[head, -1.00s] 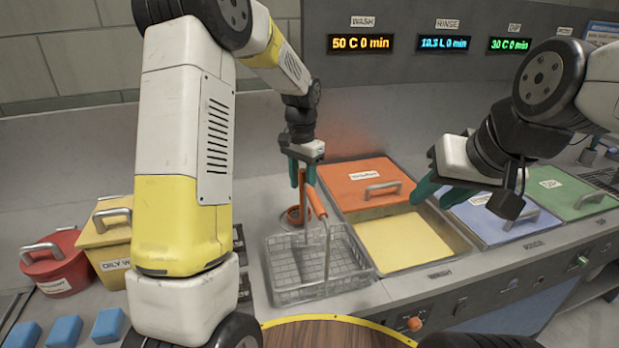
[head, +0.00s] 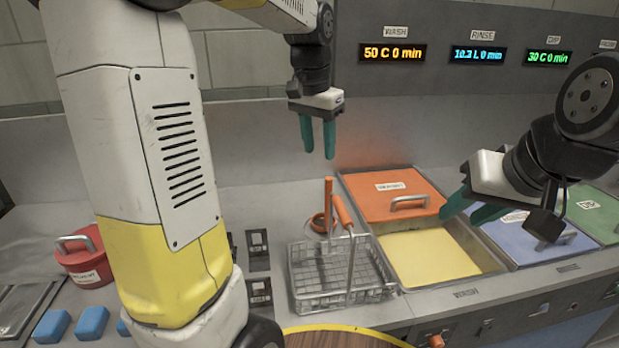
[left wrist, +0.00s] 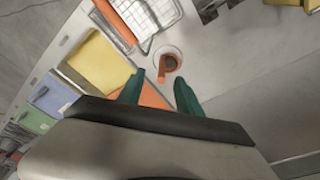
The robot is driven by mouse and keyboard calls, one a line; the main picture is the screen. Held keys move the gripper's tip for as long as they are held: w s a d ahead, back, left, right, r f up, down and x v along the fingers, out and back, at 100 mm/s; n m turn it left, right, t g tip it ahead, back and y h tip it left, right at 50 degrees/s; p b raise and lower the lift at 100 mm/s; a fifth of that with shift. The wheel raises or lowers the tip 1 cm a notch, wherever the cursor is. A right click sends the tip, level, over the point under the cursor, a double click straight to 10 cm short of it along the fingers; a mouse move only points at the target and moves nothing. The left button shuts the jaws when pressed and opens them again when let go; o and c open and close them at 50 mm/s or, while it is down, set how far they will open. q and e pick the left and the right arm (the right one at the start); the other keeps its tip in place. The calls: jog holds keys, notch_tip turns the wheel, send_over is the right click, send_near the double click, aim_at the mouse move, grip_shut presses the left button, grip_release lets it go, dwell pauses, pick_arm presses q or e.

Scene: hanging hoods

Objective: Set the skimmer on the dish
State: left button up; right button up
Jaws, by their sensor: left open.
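The skimmer (head: 328,206) has an upright orange handle and stands behind the wire basket. The dish (head: 316,224) shows as a small round orange-brown rim around the skimmer's lower part; the basket partly hides the skimmer's foot. In the left wrist view the round dish (left wrist: 168,57) has the orange skimmer (left wrist: 168,66) over it; the exact contact cannot be told. My left gripper (head: 319,152) is open and empty, above the skimmer's handle and apart from it. My right gripper (head: 459,217) is open and empty over the wash tank's right side.
The wire basket (head: 340,290) with its own orange-gripped handle (head: 342,211) stands close in front of the skimmer. An orange lid (head: 385,205), the yellow-filled tank (head: 430,258) and a blue lid (head: 520,242) lie to the right. A red pot (head: 88,262) stands left.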

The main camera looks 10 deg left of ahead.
pick_arm(q)
jog(key=s+a+n+t+h, duration=0.1)
jog(key=s+n+t, duration=0.3)
jog(key=s, duration=1.5)
jog(key=shift+a+f+n+t, duration=0.3)
jog(key=shift+a, duration=0.05)
jog(key=shift+w, duration=0.1)
